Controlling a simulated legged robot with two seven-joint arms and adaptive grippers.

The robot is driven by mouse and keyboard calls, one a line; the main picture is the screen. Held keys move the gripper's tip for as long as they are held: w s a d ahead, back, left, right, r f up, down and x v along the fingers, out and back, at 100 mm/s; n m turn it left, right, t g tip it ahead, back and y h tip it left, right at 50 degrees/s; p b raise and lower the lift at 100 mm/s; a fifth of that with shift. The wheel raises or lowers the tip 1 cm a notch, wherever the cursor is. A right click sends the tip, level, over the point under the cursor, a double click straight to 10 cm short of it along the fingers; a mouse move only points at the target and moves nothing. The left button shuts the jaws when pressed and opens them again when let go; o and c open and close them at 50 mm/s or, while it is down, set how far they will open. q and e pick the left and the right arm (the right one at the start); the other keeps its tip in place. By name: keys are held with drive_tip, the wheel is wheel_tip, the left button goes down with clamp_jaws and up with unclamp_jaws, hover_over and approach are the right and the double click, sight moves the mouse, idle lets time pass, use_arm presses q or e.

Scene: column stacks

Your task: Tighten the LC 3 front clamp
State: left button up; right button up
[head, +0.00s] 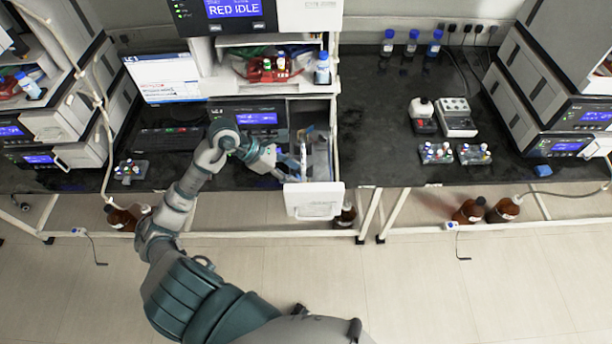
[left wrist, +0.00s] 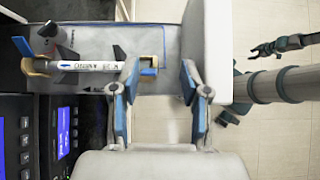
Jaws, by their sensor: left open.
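In the left wrist view a white labelled column (left wrist: 92,66) lies across an open compartment. Dark winged clamps sit near its rear end (left wrist: 68,52) and front end (left wrist: 119,54), with a yellow bracket (left wrist: 148,70) beyond the front end. In the head view the open compartment is in the middle stack. My left gripper (head: 290,163) is in front of it. In the wrist view the left gripper (left wrist: 158,112) is open, its blue-padded fingers apart and empty, with the left finger close to the column's front end. What seems to be my right gripper (left wrist: 270,48) shows at far right.
The white open door (head: 313,198) stands out from the middle stack, close to my left gripper. A keyboard (head: 168,139) and monitor (head: 165,78) are to the left. The bench to the right has vial racks (head: 438,152) and a clear dark stretch (head: 372,140).

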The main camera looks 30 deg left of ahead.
sight(297, 176)
use_arm(q)
drive_tip(key=f, duration=0.1)
drive_tip(key=w+a+f, duration=0.1)
drive_tip(key=f, duration=0.1)
drive_tip(key=a+f, duration=0.1)
drive_tip(key=shift+w+f, duration=0.3)
drive_tip(key=shift+w, duration=0.1)
drive_tip(key=shift+a+f, duration=0.1)
drive_tip(key=shift+f, duration=0.05)
drive_tip(key=shift+w+d, duration=0.1)
drive_tip(key=shift+d, duration=0.25)
drive_tip(key=shift+d+r, duration=0.25)
drive_tip(key=shift+d, duration=0.95)
drive_tip(key=shift+d+r, duration=0.1)
drive_tip(key=shift+d, duration=0.6)
drive_tip(key=c, duration=0.8)
drive_tip(key=shift+w+a, duration=0.1)
clamp_jaws()
drive_tip(key=shift+s+a+f, duration=0.1)
drive_tip(key=shift+a+f, duration=0.05)
drive_tip(key=shift+a, duration=0.5)
drive_tip(key=shift+s+a+f, duration=0.1)
drive_tip(key=shift+a, duration=0.5)
drive_tip(key=shift+d+r, duration=0.1)
drive_tip(key=shift+d, duration=0.15)
use_arm(e)
drive_tip(key=shift+a+r, duration=0.55)
drive_tip(key=shift+r, duration=0.2)
